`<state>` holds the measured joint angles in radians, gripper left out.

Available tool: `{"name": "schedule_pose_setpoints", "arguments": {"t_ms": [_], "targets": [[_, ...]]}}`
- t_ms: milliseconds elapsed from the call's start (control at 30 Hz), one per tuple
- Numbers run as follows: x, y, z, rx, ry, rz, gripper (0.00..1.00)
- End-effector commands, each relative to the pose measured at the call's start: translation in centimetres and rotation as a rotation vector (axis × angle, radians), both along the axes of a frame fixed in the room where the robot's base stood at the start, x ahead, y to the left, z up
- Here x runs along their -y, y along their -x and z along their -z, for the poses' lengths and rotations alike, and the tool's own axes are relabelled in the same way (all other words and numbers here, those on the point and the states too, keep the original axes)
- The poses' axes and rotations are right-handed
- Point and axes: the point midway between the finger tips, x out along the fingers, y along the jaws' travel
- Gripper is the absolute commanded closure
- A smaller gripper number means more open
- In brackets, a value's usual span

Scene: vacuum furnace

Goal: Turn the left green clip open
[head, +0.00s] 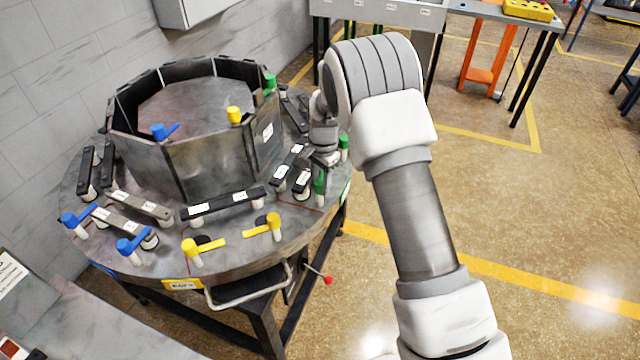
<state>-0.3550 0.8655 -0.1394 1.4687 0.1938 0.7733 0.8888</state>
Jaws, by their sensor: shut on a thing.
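A green clip (319,186) stands near the right rim of the round grey furnace base, and it is the left one of the two there. The other green clip (344,143) stands just behind and to its right. My gripper (322,163) points down at the left green clip from above and is shut on its upper part. The fingers hide much of that clip's top and its handle, so I cannot tell how far it is turned.
Yellow clips (275,225) and blue clips (132,246) stand along the same rim. Dark bars (225,204) lie between them and the upright panelled ring (205,165). A green clip (269,82) tops the ring. A red-knobbed lever (327,280) sticks out below.

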Motion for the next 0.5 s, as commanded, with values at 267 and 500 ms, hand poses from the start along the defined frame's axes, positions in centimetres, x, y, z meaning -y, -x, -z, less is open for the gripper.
{"name": "schedule_pose_setpoints", "arguments": {"t_ms": [267,500], "targets": [[0.09,0.03,-0.05,-0.001,0.002,0.138,1.0],[0.05,0.04,-0.05,-0.001,0.0,0.189,1.0]]}}
